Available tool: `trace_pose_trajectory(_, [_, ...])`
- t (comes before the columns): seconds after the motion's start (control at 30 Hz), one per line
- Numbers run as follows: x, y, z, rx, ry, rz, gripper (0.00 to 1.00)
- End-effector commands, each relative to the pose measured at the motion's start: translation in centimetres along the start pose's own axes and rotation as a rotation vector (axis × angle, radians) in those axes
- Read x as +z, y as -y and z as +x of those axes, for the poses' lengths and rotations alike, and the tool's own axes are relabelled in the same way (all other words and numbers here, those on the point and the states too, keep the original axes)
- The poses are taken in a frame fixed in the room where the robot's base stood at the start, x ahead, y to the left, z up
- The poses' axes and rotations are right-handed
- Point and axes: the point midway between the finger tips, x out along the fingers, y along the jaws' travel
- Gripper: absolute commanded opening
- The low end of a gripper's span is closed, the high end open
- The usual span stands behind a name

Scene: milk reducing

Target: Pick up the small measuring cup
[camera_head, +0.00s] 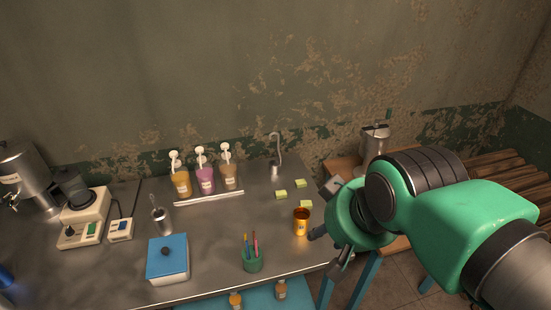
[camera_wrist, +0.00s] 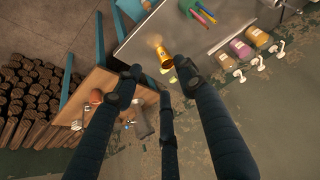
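A small golden-orange cup (camera_head: 301,224) stands upright at the right end of the metal table, near its edge. I cannot tell for certain whether it is the measuring cup. In the wrist view the same cup (camera_wrist: 165,60) shows beyond the fingertips, between the two outer fingers. My gripper (camera_head: 325,247) is just right of the cup in the head view, apart from it. In the wrist view my gripper (camera_wrist: 165,77) has its dark fingers spread wide with nothing between them. A metal cup (camera_head: 162,221) with a utensil stands farther left on the table.
A green pen holder (camera_head: 253,262) and a blue-lidded box (camera_head: 167,260) stand on the metal table (camera_head: 210,225). Yellow notes (camera_head: 281,195) lie behind the golden cup. A metal jug (camera_head: 374,145) stands on a lower wooden table. Bottles (camera_head: 205,181) line the wall.

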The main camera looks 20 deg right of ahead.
Motion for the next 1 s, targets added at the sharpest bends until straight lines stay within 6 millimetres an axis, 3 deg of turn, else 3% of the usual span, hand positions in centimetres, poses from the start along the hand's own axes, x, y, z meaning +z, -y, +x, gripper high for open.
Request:
trace_pose_trajectory(0.07, [0.0,0.0,0.0,0.0,0.0,0.0,0.4])
trace_pose_trajectory(0.13, [0.0,0.0,0.0,0.0,0.0,0.0,0.3])
trace_pose_trajectory(0.57, [-0.5,0.0,-0.2,0.0,0.003,0.006,0.3])
trace_pose_trajectory(0.77, [-2.9,-0.1,-0.9,0.002,0.019,0.034,0.3])
trace_pose_trajectory(1.0, [-8.4,-0.3,-2.0,0.006,0.054,0.102,0.3])
